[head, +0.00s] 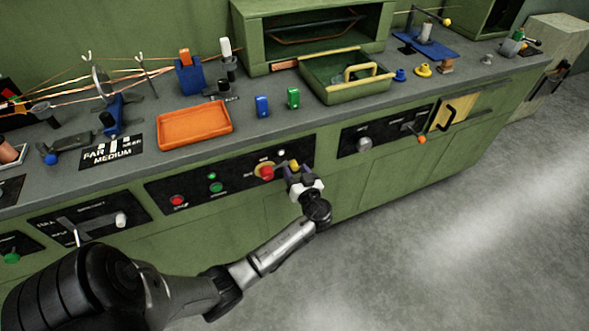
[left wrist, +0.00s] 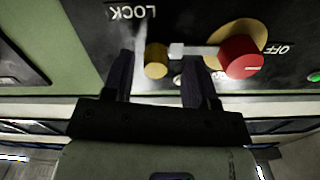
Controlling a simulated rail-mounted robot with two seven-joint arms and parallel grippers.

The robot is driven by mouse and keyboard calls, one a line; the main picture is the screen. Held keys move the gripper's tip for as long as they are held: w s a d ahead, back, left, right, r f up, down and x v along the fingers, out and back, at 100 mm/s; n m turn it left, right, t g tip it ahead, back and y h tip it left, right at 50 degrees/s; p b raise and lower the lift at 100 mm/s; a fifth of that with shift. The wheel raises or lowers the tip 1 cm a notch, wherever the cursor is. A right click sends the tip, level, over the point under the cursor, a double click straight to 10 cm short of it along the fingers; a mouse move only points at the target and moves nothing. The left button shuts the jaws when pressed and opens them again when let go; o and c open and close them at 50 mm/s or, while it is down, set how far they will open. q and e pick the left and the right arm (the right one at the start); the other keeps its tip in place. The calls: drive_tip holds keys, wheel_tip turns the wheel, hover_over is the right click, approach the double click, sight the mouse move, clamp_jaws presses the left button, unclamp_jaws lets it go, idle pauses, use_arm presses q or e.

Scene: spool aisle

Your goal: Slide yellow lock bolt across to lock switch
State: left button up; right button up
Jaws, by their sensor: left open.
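The yellow lock bolt knob (head: 294,163) is on the black front panel, just right of the red switch knob (head: 266,172) on its yellow disc. My left gripper (head: 300,177) is at the panel by the bolt. In the left wrist view the yellow knob (left wrist: 156,59) shows between the dark open fingers of my left gripper (left wrist: 158,80), apart from the shut position. A pale bar runs from it toward the red knob (left wrist: 241,58). The upside-down LOCK label (left wrist: 132,12) is beyond the yellow knob, and OFF is beside the red one. Finger contact cannot be told. My right gripper is not in view.
The same panel has a green button (head: 215,188) and a red button (head: 177,201) to the left. A lever with an orange knob (head: 421,139) stands out from the panel at right. The orange tray (head: 195,127) is on the bench above. The floor in front is clear.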

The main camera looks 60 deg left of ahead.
use_arm(q)
drive_tip(key=s+d+p, duration=0.1)
drive_tip(key=s+d, duration=0.1)
drive_tip(key=d, duration=1)
drive_tip(key=shift+d+p, duration=0.2)
drive_tip(key=shift+p, duration=0.2)
drive_tip(key=shift+s, duration=0.1)
